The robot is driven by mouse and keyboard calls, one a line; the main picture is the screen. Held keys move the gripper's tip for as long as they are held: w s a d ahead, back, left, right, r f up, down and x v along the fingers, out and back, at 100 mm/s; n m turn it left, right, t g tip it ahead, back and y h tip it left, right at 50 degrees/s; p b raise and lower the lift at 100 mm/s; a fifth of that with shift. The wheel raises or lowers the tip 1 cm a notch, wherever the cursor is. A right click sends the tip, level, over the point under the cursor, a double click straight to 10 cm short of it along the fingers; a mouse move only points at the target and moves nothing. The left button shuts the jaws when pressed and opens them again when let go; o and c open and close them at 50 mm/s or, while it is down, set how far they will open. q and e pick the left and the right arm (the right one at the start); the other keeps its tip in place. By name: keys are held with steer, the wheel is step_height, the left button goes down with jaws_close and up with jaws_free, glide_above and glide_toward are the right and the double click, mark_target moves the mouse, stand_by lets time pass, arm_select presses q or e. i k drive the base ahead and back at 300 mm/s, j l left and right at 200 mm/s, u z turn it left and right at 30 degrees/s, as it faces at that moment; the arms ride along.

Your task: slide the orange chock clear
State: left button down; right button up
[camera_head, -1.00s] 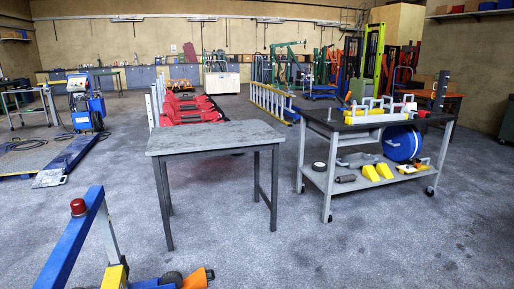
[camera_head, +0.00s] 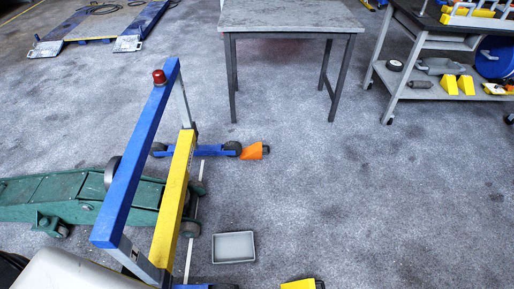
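The orange chock (camera_head: 252,152) lies on the grey floor in the head view, against or very close to the right side of a small dark wheel (camera_head: 233,148). That wheel is at the end of a low blue bar (camera_head: 208,151), part of a blue and yellow frame (camera_head: 173,197) with a red lamp on top. The green trolley jack (camera_head: 40,200) lies low at the left, partly hidden behind the frame. Neither of my grippers shows in the head view.
A shallow grey tray (camera_head: 233,247) lies on the floor. A yellow block (camera_head: 298,284) is cut off at the bottom edge. A grey table (camera_head: 285,16) and a shelved trolley (camera_head: 435,92) stand behind. The floor right of the orange chock is clear.

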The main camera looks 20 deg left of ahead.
mark_target(255, 152)
steer(key=i+l, duration=0.1)
steer(key=l, duration=0.3)
steer(key=i+l, duration=0.1)
steer(key=l, duration=0.65)
steer(key=i+l, duration=0.15)
steer(key=l, duration=0.25)
steer(key=i+l, duration=0.35)
steer(key=i+l+u, duration=0.15)
steer(key=i+l, duration=0.15)
steer(key=l, duration=0.2)
steer(key=i+l, duration=0.3)
steer(key=l, duration=0.2)
steer(key=i+l+u, duration=0.15)
steer(key=i+l, duration=0.15)
steer(key=l, duration=0.15)
steer(key=i+u, duration=0.15)
steer(key=i, duration=1.2)
steer(key=i+j, duration=0.15)
steer(key=j, duration=0.25)
steer(key=i+j+u, duration=0.1)
steer(key=j, duration=0.3)
steer(key=i+j, duration=0.2)
steer(key=j, duration=0.2)
steer(key=i+j+u, duration=0.1)
steer(key=j, duration=0.85)
steer(key=i+j, duration=0.1)
steer(key=j, duration=0.4)
